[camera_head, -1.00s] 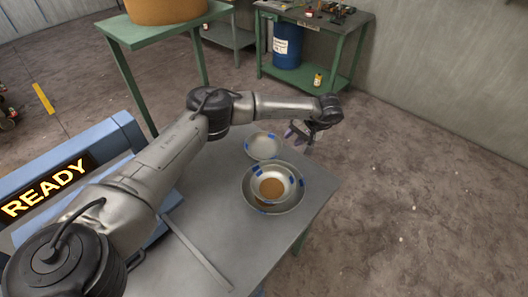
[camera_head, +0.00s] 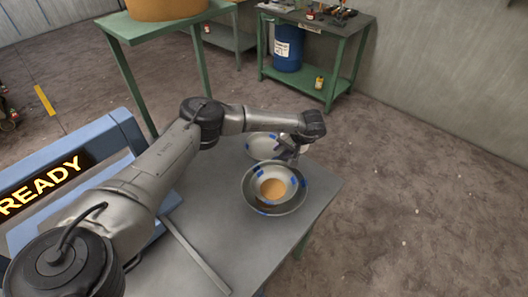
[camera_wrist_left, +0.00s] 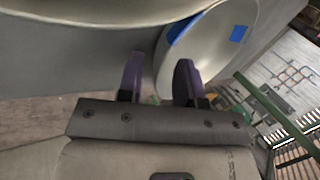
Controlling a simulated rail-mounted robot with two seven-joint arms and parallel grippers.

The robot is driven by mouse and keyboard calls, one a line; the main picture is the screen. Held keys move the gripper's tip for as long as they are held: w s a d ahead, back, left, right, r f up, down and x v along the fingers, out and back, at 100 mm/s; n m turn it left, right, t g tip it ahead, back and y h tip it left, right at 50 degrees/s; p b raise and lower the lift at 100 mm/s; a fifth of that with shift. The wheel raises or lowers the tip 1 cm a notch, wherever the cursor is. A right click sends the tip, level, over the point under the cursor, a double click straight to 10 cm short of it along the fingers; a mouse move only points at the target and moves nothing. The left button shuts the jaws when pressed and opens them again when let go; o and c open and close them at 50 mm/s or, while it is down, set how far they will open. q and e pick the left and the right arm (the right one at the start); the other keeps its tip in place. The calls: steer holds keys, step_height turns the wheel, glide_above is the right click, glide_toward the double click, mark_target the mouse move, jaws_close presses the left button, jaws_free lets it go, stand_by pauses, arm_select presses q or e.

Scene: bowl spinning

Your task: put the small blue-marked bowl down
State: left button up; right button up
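A small bowl (camera_head: 288,172) with blue rim marks and a brown centre sits nested in a larger metal bowl (camera_head: 262,207), also blue-marked. A pale shallow bowl (camera_head: 257,145) with a blue mark stands behind them. My left gripper (camera_head: 289,158) is low over the far rims, between the pale bowl and the nested bowls. In the left wrist view its two purple fingers (camera_wrist_left: 159,75) are apart, pointing at a blue-marked bowl (camera_wrist_left: 215,45), with a large curved grey surface (camera_wrist_left: 75,45) at left. The finger contact with the rim is unclear. My right gripper is out of view.
The bowls stand on a grey table (camera_head: 215,215) whose right edge is close by. A thin ledge (camera_head: 195,257) lies at its left. A green table (camera_head: 160,30) and a workbench (camera_head: 325,28) with a blue barrel (camera_head: 288,48) are behind. The front of the table is clear.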

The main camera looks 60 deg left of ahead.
arm_select(q)
steer(key=shift+w, duration=0.1)
steer(key=shift+c, duration=0.3)
steer(key=c, duration=0.4)
jaws_close()
